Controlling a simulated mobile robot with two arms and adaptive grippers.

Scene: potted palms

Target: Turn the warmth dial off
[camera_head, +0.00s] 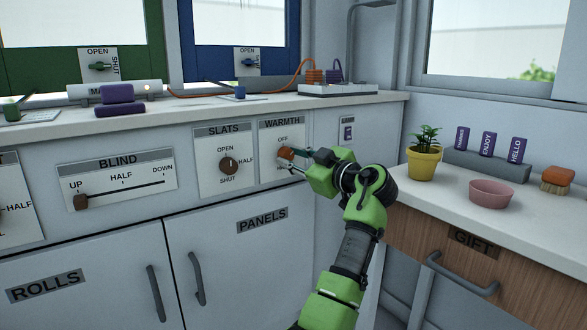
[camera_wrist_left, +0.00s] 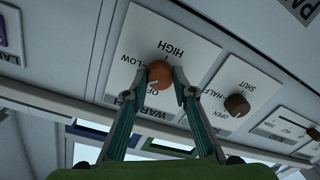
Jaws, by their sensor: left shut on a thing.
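The warmth dial (camera_head: 286,153) is an orange-brown round knob on a white plate labelled WARMTH (camera_head: 282,124), on the front of the counter. My left gripper (camera_head: 293,160) reaches it from the right and is shut on it. In the left wrist view the dial (camera_wrist_left: 160,72) sits between the two fingertips (camera_wrist_left: 161,84), with LOW, HIGH and a partly covered OFF printed around it. My right gripper is not in view.
The slats dial (camera_head: 229,166) is close by on the left, and the blind slider (camera_head: 82,202) is farther left. A small switch (camera_head: 348,131) is to the right. A plant pot (camera_head: 423,163) and pink bowl (camera_head: 491,194) stand on the right counter, clear of the gripper.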

